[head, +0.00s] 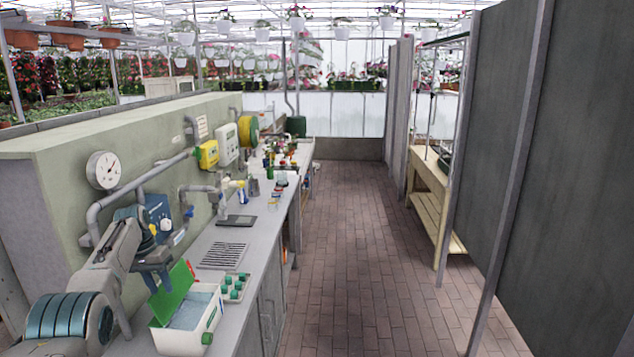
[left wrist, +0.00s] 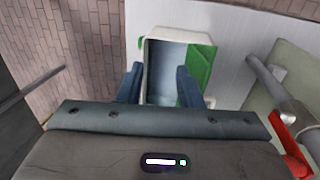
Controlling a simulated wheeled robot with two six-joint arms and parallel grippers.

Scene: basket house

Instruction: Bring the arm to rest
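My left arm comes in from the left in the head view. Its gripper (head: 159,278) hangs above the bench, close to a white box with a green lid (head: 178,342). In the left wrist view the two dark blue fingers of my left gripper (left wrist: 160,84) stand wide apart with nothing between them. The open white box (left wrist: 165,40) shows beyond the fingers, its green lid tipped up on the right. My right gripper is in neither view.
The bench (head: 262,262) carries a tray with green-capped items (head: 234,287), a dark flat device (head: 237,220) and several bottles farther back. Pipes and a gauge (head: 103,170) line the wall. The brick floor (head: 360,260) is clear; grey panels (head: 580,150) stand on the right.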

